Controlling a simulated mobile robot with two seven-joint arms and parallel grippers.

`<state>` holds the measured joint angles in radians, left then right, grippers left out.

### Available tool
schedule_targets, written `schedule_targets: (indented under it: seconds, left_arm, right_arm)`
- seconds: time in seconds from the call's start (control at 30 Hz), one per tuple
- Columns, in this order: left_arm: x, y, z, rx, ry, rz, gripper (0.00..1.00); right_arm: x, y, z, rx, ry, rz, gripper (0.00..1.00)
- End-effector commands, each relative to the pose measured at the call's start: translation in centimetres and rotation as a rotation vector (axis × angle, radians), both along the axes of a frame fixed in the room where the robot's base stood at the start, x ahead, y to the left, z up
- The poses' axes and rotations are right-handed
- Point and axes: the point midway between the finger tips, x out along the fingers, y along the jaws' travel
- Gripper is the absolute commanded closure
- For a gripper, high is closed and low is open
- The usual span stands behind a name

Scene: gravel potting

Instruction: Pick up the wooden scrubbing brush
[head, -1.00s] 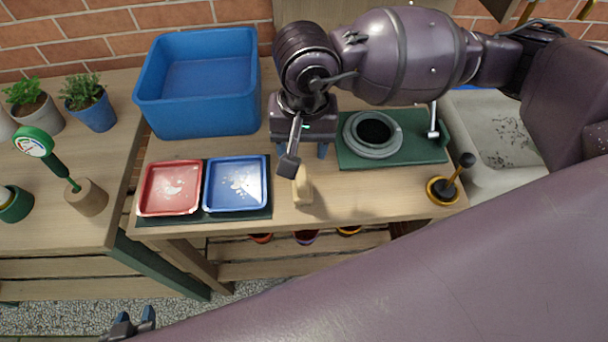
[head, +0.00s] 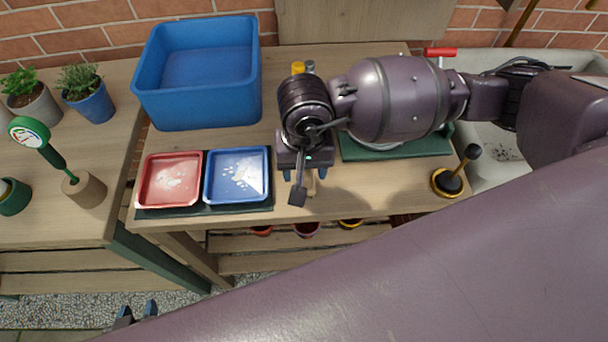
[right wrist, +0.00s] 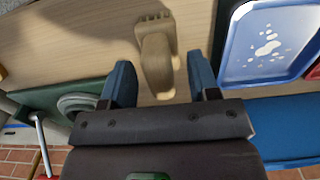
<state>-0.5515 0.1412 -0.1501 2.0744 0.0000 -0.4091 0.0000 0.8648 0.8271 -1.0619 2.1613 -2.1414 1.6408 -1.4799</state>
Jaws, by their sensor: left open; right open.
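The wooden scrubbing brush (right wrist: 157,62) lies on the wooden table. In the right wrist view it sits between the two open blue fingers of my right gripper (right wrist: 161,82), with space on both sides and no visible contact. In the head view my right gripper (head: 304,176) is over the brush and hides most of it; a small tan part of the brush (head: 311,188) shows beneath. My left gripper (head: 137,312) is at the bottom left, low over the gravel floor, open and away from the table.
A red tray (head: 146,182) and a blue tray (head: 208,181) sit left of the brush on a dark mat. A blue bin (head: 200,112) stands behind. A green board (head: 400,150) and a black-handled tool in a yellow-rimmed base (head: 447,181) are to the right.

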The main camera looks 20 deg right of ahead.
Motion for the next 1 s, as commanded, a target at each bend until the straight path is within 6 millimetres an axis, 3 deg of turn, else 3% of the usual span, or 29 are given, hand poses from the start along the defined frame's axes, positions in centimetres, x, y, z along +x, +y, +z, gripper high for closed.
schedule_targets:
  seconds: [0.13, 0.4, 0.77, 1.0]
  left_arm:
    - [-0.12, -0.01, -0.30, 0.000, 0.006, 0.000, 0.57]
    - [-0.32, 0.15, -0.27, 0.004, 0.009, -0.003, 0.57]
    - [-0.51, 0.35, -0.33, 0.010, 0.012, -0.007, 0.57]
    - [-0.49, 0.33, -0.29, 0.010, 0.011, -0.006, 0.57]
  right_arm:
    - [0.02, -0.05, -1.34, 0.000, 0.001, -0.001, 0.45]
    - [0.04, -0.05, -1.46, 0.000, -0.001, -0.001, 0.45]
    - [0.03, -0.05, -1.44, 0.000, 0.000, -0.001, 0.99]
    - [0.05, -0.05, -1.32, 0.001, -0.001, -0.001, 0.99]
